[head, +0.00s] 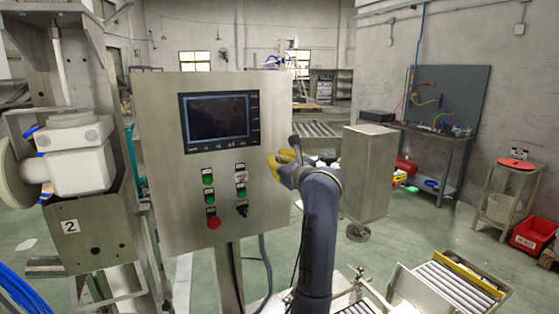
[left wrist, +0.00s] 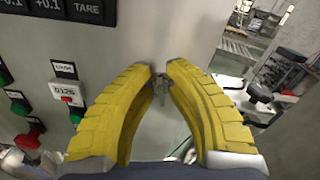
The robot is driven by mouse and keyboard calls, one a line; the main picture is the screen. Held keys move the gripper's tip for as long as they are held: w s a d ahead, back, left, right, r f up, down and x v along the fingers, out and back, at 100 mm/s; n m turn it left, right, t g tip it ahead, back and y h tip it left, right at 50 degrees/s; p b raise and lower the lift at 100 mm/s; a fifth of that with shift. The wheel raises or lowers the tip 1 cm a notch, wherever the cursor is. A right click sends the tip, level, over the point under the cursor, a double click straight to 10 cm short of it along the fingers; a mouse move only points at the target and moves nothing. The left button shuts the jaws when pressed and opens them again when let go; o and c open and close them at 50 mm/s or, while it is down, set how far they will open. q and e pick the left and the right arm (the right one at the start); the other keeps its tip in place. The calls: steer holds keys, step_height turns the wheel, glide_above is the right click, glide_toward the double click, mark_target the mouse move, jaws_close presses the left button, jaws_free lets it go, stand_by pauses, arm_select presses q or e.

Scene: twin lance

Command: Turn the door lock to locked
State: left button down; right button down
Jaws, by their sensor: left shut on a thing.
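The grey metal control cabinet (head: 165,120) stands upright in front of me, its door face towards me. My left gripper (head: 272,160) has yellow fingers and is at the right edge of the cabinet face. In the left wrist view, the left gripper (left wrist: 159,72) is shut on a small grey metal door lock (left wrist: 160,90). The fingertips press around it, and its lower part shows between the fingers. In the head view the lock is hidden by the gripper. I cannot tell which way the lock is turned. My right gripper is not in view.
The cabinet carries a dark screen (head: 218,117), green buttons, a red button (head: 214,222) and a black switch (head: 242,208). A metal box on a stand (head: 367,175) is to the right of my arm. A roller conveyor (head: 440,292) lies at lower right.

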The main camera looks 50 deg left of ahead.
arm_select(q)
steer(key=n, duration=0.3)
steer(key=shift+s+a+n, duration=0.1)
steer(key=shift+s+n, duration=0.1)
steer(key=shift+n, duration=0.2)
steer(key=n, duration=0.3)
steer(key=shift+s+f+n, duration=0.15)
steer(key=shift+n, duration=0.15)
steer(key=shift+s+f+n, duration=0.1)
steer(key=shift+f+n, duration=0.1)
steer(key=shift+n, duration=1.6)
steer(key=shift+s+f+n, duration=0.1)
steer(key=shift+f+n, duration=0.05)
steer(key=shift+n, duration=1.65)
steer(key=c, duration=1.6)
jaws_free()
steer(key=shift+a+f, duration=0.1)
steer(key=shift+v, duration=6)
